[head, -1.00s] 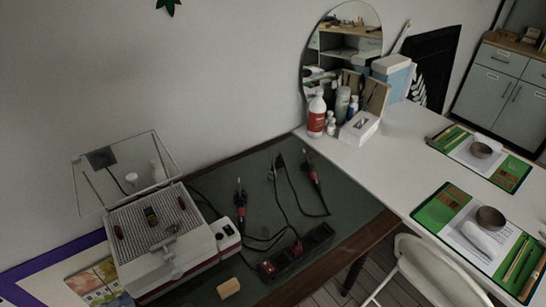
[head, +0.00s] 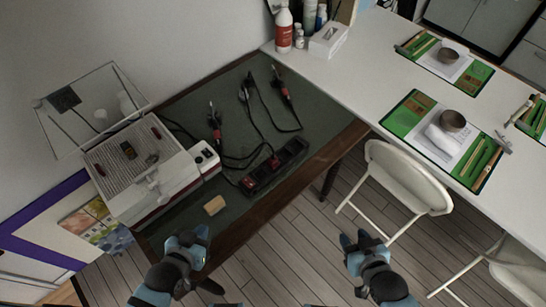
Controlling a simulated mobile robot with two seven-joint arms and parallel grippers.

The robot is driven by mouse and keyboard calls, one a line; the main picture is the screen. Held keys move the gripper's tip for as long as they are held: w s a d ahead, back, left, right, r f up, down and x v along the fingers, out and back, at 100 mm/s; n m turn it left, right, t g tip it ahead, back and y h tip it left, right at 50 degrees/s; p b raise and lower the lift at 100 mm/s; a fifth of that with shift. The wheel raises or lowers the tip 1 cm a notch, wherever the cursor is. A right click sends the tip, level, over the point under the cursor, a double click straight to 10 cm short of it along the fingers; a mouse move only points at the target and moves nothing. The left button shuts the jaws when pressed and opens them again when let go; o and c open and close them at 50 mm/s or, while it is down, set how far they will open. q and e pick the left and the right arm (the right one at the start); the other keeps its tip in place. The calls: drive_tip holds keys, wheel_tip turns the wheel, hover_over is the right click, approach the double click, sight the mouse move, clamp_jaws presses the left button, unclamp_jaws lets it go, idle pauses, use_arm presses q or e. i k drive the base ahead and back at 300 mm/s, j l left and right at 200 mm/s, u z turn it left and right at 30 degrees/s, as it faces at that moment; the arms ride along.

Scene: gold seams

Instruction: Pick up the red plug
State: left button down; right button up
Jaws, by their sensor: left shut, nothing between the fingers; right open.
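A black power strip (head: 278,166) lies on the green mat of the dark wooden table. A small red part (head: 250,183), which looks like the red plug, sits at its near left end. Another reddish spot shows further along the strip, too small to tell. My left gripper (head: 190,235) is shut and empty at the table's near edge, below and left of the strip. My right gripper (head: 362,241) is open and empty over the floor, to the right of the table.
A white machine (head: 176,178) with a raised clear lid stands on the table's left. A tan block (head: 214,205) lies near the front edge. Red-handled tools (head: 282,90) and black cables lie behind the strip. A white chair (head: 408,180) stands at right by the white table (head: 375,60).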

sight(272, 163)
drive_tip(key=i+l+u, duration=0.1)
drive_tip(key=l, duration=0.25)
drive_tip(key=i+l+u, duration=0.15)
drive_tip(key=l, duration=0.25)
drive_tip(key=i+l+u, duration=0.1)
drive_tip(key=l, duration=0.3)
